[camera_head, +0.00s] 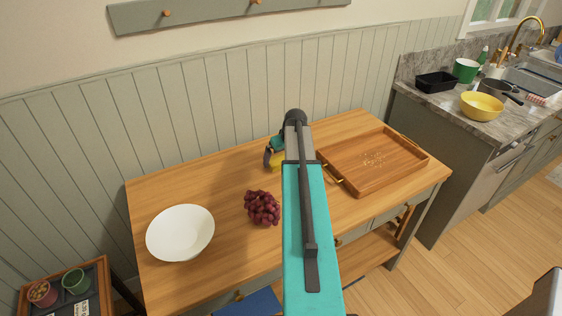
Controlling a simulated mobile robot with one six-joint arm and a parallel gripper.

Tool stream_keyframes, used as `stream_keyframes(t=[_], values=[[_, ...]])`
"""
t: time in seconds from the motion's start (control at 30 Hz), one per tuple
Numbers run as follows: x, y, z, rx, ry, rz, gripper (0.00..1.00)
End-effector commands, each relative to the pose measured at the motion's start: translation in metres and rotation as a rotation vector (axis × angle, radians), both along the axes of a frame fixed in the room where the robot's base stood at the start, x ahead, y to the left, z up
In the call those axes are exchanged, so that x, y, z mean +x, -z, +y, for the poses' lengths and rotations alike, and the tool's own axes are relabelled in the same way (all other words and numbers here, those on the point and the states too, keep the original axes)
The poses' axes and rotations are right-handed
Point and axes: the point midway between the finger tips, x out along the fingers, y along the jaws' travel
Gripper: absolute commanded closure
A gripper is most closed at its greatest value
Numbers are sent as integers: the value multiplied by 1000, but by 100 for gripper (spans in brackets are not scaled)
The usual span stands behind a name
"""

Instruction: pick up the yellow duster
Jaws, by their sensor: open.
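A small yellow patch (278,165), which looks like part of the yellow duster, shows on the wooden table, left of the wooden tray. The rest of it is hidden behind my gripper and arm. My gripper (270,158) is over the table, right beside or just above the yellow patch. It is open. I cannot tell whether its fingers touch the duster or stand around it.
The wooden table (160,186) also bears a white bowl (180,232), dark red grapes (262,208) and a wooden tray (352,187) with pale crumbs. A panelled wall stands behind. A counter (428,104) stands to the right.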

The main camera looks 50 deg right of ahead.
Motion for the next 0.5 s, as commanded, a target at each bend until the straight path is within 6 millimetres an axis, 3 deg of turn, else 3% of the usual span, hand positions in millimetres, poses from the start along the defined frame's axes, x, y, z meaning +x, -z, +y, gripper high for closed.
stream_keyframes(t=[0.43,0.5], values=[[0,0,0,0,0,0,0],[0,0,0,0,0,0,8]])
